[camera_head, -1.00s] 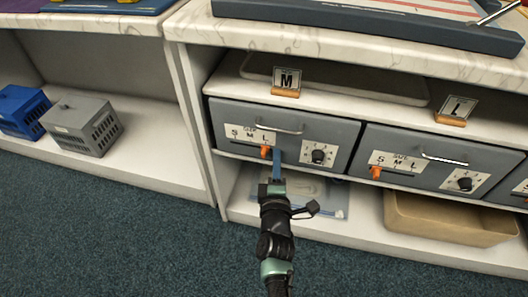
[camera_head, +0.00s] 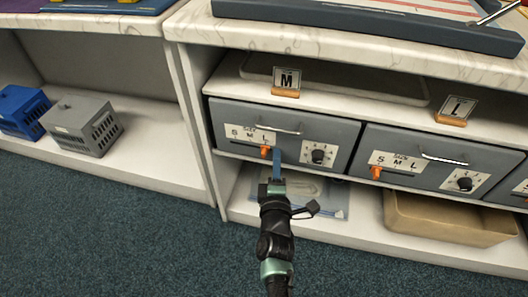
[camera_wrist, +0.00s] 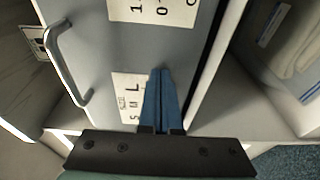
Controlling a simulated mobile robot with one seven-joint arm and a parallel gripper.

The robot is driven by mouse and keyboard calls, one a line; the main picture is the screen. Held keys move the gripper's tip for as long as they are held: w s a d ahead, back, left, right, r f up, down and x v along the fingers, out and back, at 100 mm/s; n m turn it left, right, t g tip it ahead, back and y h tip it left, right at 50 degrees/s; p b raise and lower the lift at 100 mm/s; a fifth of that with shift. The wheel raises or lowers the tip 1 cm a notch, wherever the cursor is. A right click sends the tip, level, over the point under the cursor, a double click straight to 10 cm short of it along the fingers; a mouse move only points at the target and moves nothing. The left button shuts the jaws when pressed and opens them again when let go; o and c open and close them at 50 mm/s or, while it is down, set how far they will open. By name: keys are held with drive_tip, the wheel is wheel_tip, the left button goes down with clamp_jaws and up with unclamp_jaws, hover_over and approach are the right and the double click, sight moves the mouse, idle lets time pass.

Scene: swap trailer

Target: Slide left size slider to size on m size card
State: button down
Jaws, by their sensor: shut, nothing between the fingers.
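The M size card (camera_head: 287,78) stands in a wooden base on the shelf above the left drawer (camera_head: 338,123). The left size slider (camera_head: 265,152) is an orange knob below the L of that drawer's S M L label (camera_head: 242,134). My gripper (camera_head: 277,152) has its blue fingers shut at the drawer front, just right of the knob. I cannot tell whether they touch it. In the wrist view the shut fingers (camera_wrist: 160,70) lie beside the L end of the label (camera_wrist: 128,98). The knob does not show there.
A round dial (camera_head: 318,156) sits right of my fingers, and a handle (camera_head: 280,129) is above. The right drawer (camera_head: 440,150) has its own orange slider (camera_head: 376,172) and an L card (camera_head: 457,107) above. A tan bin (camera_head: 450,218) stands below.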

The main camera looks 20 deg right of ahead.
drive_tip(key=shift+w+r, duration=0.1)
drive_tip(key=shift+r, duration=0.05)
drive_tip(key=shift+w+a+r+p, duration=0.15)
drive_tip(key=shift+w+a+p, duration=0.25)
drive_tip(key=shift+a+p, duration=0.25)
drive_tip(key=shift+w+a+p, duration=0.45)
drive_tip(key=shift+a+p, duration=0.05)
drive_tip(key=shift+a, duration=0.15)
drive_tip(key=shift+w+a+p, duration=0.45)
drive_tip(key=shift+a, duration=0.15)
drive_tip(key=shift+s+d, duration=0.5)
drive_tip(key=shift+d, duration=0.25)
drive_tip(key=shift+s+p, duration=0.3)
drive_tip(key=shift+s, duration=0.05)
drive_tip(key=p, duration=0.7)
approach(259, 146)
drive_tip(key=shift+v, duration=1.65)
